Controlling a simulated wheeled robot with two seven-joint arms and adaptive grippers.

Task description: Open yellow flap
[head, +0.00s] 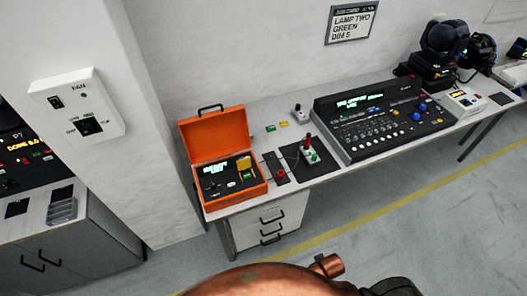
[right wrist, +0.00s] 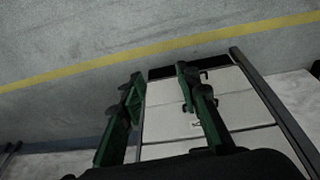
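A small yellow flap (head: 243,167) sits on the right side of the dark panel inside an open orange case (head: 216,134). It is small in the head view, and I cannot tell how far it is raised. The case stands on the left end of the long table, its lid tilted up at the back. My right gripper (right wrist: 160,76) shows in the right wrist view with its two green and black fingers apart and nothing between them. It is away from the flap, over the floor and white drawers. My left gripper is not in view.
The table (head: 233,210) also holds a black pad (head: 318,166) with red, white and green knobs, a large dark console (head: 378,122) and black lamps (head: 440,52). White drawers (head: 272,222) stand under it. A wall box (head: 77,103) is at left. The floor in front is clear.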

